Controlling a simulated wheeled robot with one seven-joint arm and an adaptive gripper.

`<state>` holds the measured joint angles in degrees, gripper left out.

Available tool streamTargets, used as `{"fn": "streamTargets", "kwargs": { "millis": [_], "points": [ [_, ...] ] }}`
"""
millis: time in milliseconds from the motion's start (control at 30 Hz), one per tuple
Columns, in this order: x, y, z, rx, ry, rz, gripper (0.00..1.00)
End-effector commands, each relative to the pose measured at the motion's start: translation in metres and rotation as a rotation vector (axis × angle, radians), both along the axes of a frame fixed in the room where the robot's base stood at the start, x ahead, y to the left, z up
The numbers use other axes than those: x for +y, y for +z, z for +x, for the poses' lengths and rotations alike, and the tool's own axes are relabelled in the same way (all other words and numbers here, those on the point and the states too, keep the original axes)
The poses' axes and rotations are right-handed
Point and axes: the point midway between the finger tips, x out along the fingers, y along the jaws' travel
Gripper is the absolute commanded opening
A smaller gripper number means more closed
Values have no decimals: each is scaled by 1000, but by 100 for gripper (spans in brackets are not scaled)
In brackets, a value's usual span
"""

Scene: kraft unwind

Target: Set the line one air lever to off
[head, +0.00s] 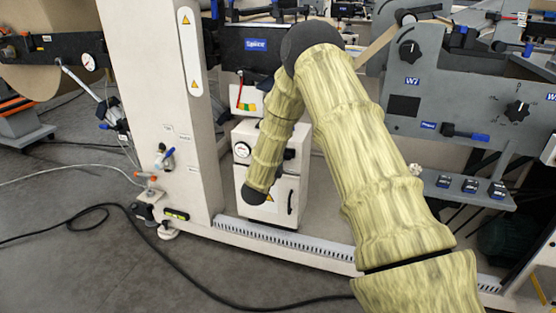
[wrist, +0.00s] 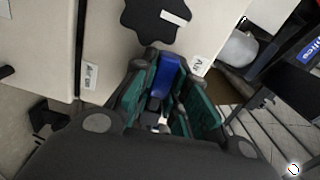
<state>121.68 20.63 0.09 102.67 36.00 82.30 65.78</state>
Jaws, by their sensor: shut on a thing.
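In the wrist view, a blue lever (wrist: 167,72) stands out from the front of a cream panel. My gripper (wrist: 162,78) has its green-padded fingers closed around it, one on each side. Dark fittings show between the fingers below the blue part. A white label reading "Air" (wrist: 199,65) is just right of the lever, and another small label (wrist: 91,76) is on the panel to the left. In the head view my gripper is hidden behind my own arm, and the gripped lever cannot be made out. The lever's on or off position is not readable.
A black lobed knob (wrist: 157,18) sits just above the lever. In the head view, a blue-handled valve (head: 166,156) is on the cream column (head: 165,95). A white cabinet (head: 289,190) stands behind my arm. A black cable (head: 105,207) crosses the floor.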

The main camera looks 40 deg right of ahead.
Motion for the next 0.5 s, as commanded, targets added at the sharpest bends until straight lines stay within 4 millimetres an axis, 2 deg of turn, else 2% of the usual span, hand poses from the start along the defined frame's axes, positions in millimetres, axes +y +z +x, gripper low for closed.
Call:
{"fn": "streamTargets", "kwargs": {
  "millis": [500],
  "points": [
    [0, 3, -1, -87, -1, 67, 0]
  ]
}}
